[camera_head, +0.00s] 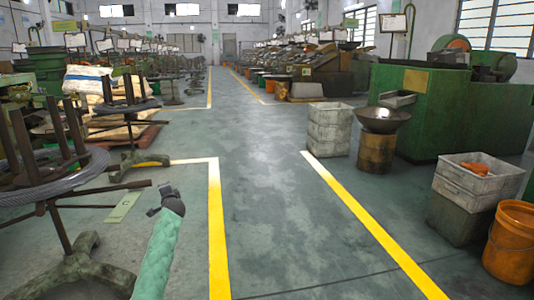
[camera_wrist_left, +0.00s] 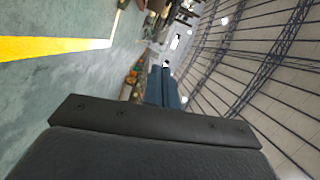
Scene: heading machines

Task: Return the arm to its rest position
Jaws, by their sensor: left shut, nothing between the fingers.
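My left arm, in a mint-green sleeve, rises from the bottom left of the head view. Its small dark gripper (camera_head: 154,211) is held over the grey-green floor, left of a yellow line. In the left wrist view the shut fingers (camera_wrist_left: 164,72) stand out beyond the dark gripper body, with nothing between them. That view is tilted and shows floor, a yellow line and the roof beams. My right gripper is in neither view.
A wire-coil stand (camera_head: 55,180) is left of my left arm. White crates (camera_head: 328,130), a metal bowl on a drum (camera_head: 382,120), a green machine (camera_head: 440,110) and an orange bucket (camera_head: 513,245) stand at the right. The middle aisle (camera_head: 265,190) is clear.

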